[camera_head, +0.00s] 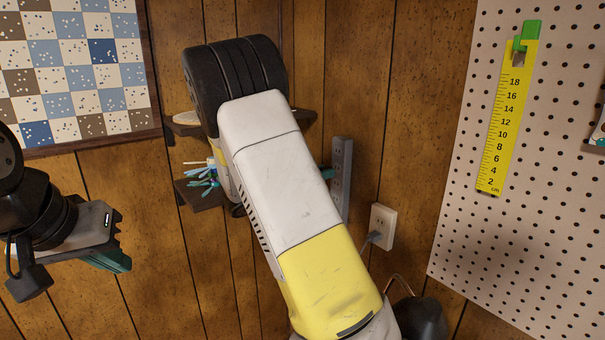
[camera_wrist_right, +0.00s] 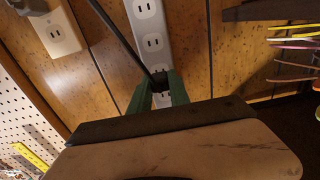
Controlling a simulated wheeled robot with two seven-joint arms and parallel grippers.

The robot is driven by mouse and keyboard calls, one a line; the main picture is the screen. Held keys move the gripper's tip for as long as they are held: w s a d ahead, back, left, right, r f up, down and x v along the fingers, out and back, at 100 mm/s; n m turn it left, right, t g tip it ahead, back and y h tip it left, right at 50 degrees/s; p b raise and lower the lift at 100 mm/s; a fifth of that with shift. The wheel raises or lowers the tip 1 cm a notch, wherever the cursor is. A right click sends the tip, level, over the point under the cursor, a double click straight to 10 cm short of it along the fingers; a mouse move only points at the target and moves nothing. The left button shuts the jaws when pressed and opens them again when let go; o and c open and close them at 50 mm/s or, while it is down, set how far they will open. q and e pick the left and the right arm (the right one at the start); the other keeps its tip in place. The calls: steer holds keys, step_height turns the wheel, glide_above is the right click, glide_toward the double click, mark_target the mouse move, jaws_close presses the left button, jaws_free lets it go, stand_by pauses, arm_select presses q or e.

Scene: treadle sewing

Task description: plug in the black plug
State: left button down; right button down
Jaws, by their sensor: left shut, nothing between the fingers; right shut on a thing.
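The black plug (camera_wrist_right: 160,82) is between the green fingers of my right gripper (camera_wrist_right: 160,92) in the right wrist view, with its black cord (camera_wrist_right: 122,43) running up and left. The plug is at a lower socket of the grey power strip (camera_wrist_right: 150,28); I cannot tell whether its prongs are in. The power strip also shows upright on the wall in the head view (camera_head: 341,165). There my right arm hides the plug and most of the right gripper. My left gripper (camera_head: 112,262) is shut and empty at the left, away from the strip.
A pegboard (camera_head: 470,200) with a yellow ruler (camera_head: 508,115) is at right, a patchwork panel (camera_head: 75,70) at upper left.

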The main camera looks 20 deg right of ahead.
steer(key=shift+x, duration=1.35)
stand_by(0.3)
steer(key=c, duration=1.1)
jaws_free()
steer(key=shift+c, duration=0.2)
steer(key=shift+a, duration=0.1)
steer(key=v, duration=0.7)
steer(key=shift+a, duration=0.25)
